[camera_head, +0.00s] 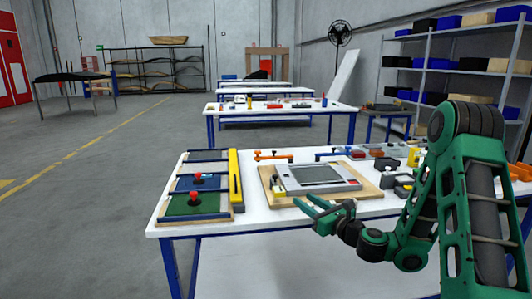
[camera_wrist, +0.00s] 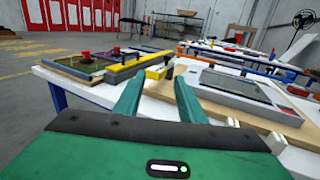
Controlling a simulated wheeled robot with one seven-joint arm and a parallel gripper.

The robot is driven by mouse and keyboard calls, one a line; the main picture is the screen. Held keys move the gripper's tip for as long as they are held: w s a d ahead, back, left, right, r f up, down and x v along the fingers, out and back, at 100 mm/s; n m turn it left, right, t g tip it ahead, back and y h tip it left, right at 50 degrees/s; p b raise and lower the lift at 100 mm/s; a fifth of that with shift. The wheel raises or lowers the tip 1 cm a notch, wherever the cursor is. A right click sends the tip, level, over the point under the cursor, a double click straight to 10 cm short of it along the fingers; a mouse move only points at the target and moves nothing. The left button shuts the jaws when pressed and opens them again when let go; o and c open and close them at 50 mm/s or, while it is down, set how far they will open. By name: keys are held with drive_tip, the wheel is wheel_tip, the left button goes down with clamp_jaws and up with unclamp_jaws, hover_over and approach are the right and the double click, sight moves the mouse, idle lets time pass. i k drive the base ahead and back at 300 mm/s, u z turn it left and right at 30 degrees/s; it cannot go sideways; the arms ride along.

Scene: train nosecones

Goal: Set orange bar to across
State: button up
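The orange bar (camera_head: 273,157) is a small orange handle at the back of the white table, behind the grey panel. My gripper (camera_head: 303,200) is at the table's front edge, in front of the panel and well apart from the bar. Its two green fingers are apart with nothing between them. They also show in the wrist view (camera_wrist: 157,88).
The grey panel (camera_head: 318,176) on a wooden board lies between my gripper and the bar. A yellow block (camera_head: 235,178) and red-knobbed trays (camera_head: 194,206) stand left. A blue bar (camera_head: 332,153) and several loose parts lie to the right. The space above the table is clear.

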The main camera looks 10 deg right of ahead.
sight(274, 157)
drive_tip(key=i, duration=1.45)
drive_tip(key=z, duration=0.05)
